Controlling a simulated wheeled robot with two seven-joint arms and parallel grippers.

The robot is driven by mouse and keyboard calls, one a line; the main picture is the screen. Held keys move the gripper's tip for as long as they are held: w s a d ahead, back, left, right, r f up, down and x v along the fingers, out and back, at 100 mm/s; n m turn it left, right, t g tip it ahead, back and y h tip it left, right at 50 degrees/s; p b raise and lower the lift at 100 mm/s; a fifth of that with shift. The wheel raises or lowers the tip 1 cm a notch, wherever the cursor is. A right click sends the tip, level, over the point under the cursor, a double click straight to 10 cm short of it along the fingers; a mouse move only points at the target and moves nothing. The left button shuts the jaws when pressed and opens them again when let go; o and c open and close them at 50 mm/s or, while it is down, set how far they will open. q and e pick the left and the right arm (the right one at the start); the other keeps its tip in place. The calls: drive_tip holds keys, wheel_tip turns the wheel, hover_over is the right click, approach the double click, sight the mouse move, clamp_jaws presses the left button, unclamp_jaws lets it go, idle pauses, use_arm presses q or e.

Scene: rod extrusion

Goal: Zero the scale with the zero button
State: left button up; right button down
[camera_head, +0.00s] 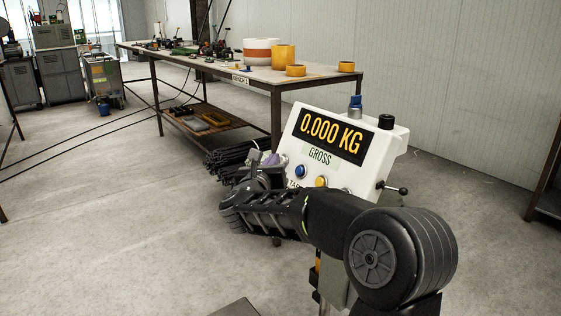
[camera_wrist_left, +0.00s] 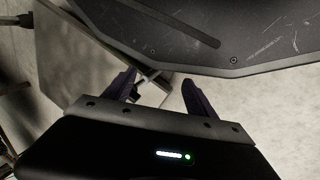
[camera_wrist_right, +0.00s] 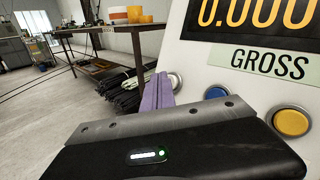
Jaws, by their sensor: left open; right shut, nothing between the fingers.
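The white scale indicator (camera_head: 351,171) stands in front of me and its display (camera_head: 330,134) reads 0.000 KG with GROSS below. A blue button (camera_head: 300,171) and a yellow button (camera_head: 320,181) sit on its lower face. The right wrist view also shows the blue button (camera_wrist_right: 216,92), the yellow button (camera_wrist_right: 291,122) and a pale button (camera_wrist_right: 175,81) partly behind my fingers. My right gripper (camera_wrist_right: 157,93) is shut and empty, its purple fingertips close to the pale button; contact cannot be told. My left gripper (camera_wrist_left: 158,92) is open and empty, seen only in its wrist view.
A long workbench (camera_head: 240,76) with orange and white rolls stands behind the indicator. Dark rods (camera_head: 228,160) lie in a bundle beside it. A small lever (camera_head: 393,188) sticks out at the indicator's right.

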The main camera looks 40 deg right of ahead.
drive_tip(key=shift+a+r, duration=0.2)
drive_tip(key=shift+a, duration=0.25)
drive_tip(key=shift+w+a, duration=0.1)
drive_tip(key=shift+w+a+r, duration=0.1)
drive_tip(key=shift+a+r, duration=0.25)
drive_tip(key=shift+a, duration=0.4)
drive_tip(key=shift+w+a+r, duration=0.1)
drive_tip(key=shift+a+r, duration=0.3)
drive_tip(key=shift+a, duration=0.3)
drive_tip(key=shift+w+a+r, duration=0.1)
drive_tip(key=shift+a+r, duration=0.25)
drive_tip(key=shift+a, duration=0.4)
